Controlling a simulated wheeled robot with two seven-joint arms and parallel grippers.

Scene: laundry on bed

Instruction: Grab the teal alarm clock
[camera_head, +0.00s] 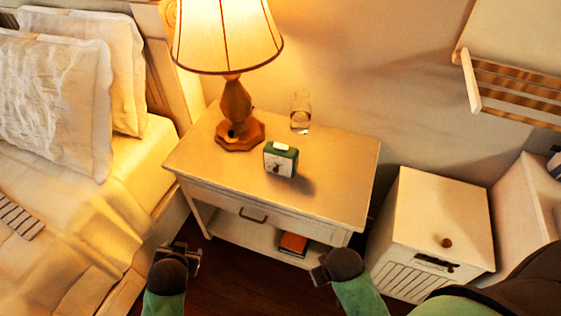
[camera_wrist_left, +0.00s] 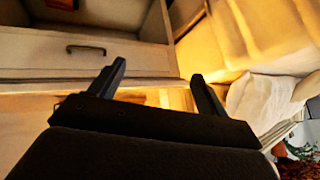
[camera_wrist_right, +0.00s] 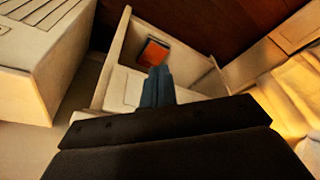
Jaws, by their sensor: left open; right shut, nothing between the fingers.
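The teal alarm clock (camera_head: 281,160) stands upright on the nightstand top (camera_head: 335,165), in front of the lamp, with its pale face toward me. My left gripper (camera_head: 182,250) is in front of the nightstand's left side, below and left of the clock; in the left wrist view its two fingers (camera_wrist_left: 160,82) are apart with nothing between them. My right gripper (camera_head: 318,274) is in front of the nightstand's right part, below and right of the clock; in the right wrist view its fingers (camera_wrist_right: 158,85) are together and empty. Neither wrist view shows the clock.
A lamp (camera_head: 236,105) stands behind and left of the clock, a glass (camera_head: 300,112) behind and right. A red-orange book (camera_head: 293,244) lies on the lower shelf. The bed (camera_head: 75,215) is left, a white cabinet (camera_head: 432,218) right. The tabletop right of the clock is clear.

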